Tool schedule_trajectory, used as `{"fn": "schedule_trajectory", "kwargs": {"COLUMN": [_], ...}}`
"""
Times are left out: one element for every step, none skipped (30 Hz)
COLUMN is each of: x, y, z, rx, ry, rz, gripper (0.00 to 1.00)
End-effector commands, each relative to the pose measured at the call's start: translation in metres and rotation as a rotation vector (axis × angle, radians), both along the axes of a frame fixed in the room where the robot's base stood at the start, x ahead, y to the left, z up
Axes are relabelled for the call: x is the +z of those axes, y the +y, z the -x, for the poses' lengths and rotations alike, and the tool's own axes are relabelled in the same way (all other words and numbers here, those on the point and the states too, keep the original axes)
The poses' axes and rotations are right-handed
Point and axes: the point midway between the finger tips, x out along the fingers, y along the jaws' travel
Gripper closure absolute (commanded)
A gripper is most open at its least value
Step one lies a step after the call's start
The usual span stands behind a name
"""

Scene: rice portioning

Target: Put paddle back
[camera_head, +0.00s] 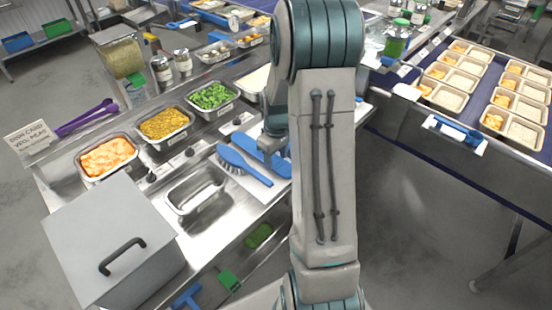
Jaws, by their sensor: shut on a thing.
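My arm stands in the middle of the view and hides much of what is behind it. My gripper (272,143) is low beside the arm, over a white board (262,187); its fingers are mostly hidden. It is shut on what looks like the blue paddle (264,156), a flat blue piece partly covered by the arm. I cannot tell whether the paddle touches the board. A blue brush (238,163) with dark bristles lies on the board just left of the paddle.
Pans of orange food (107,157), yellow food (164,124) and greens (212,96) line the counter. An empty steel pan (194,191) is in front. A grey lidded box (112,240) stands front left. Filled trays (450,80) sit on the right conveyor.

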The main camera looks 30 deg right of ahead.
Motion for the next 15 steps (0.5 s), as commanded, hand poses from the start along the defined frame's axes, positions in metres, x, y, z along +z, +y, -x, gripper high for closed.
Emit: {"fn": "schedule_trajectory", "kwargs": {"x": [-0.006, -0.009, -0.013, -0.015, -0.016, -0.017, -0.018, -0.018, -0.018, -0.018, -0.018, -0.018, -0.018, -0.018, -0.018], "y": [0.000, 0.000, 0.000, 0.000, 0.000, 0.000, 0.000, 0.000, 0.000, 0.000, 0.000, 0.000, 0.000, 0.000, 0.000], "z": [0.000, 0.000, 0.000, 0.000, 0.000, 0.000, 0.000, 0.000, 0.000, 0.000, 0.000, 0.000, 0.000, 0.000, 0.000], "rx": [0.000, 0.000, 0.000, 0.000, 0.000, -0.001, -0.001, -0.001, -0.001, -0.001, -0.001, -0.001, -0.001, -0.001, -0.001], "ry": [0.004, 0.002, 0.002, 0.001, 0.000, 0.000, 0.000, 0.000, 0.000, 0.000, 0.001, 0.001, 0.001, 0.001, 0.001], "rz": [-0.001, 0.000, 0.000, 0.000, 0.000, 0.001, 0.001, 0.001, 0.000, 0.000, 0.000, -0.001, -0.001, -0.001, -0.001], "gripper": [0.73, 0.73, 0.73, 0.73, 0.73, 0.73, 0.73, 0.73, 0.73, 0.73, 0.73, 0.42, 0.34, 0.29, 0.29]}}
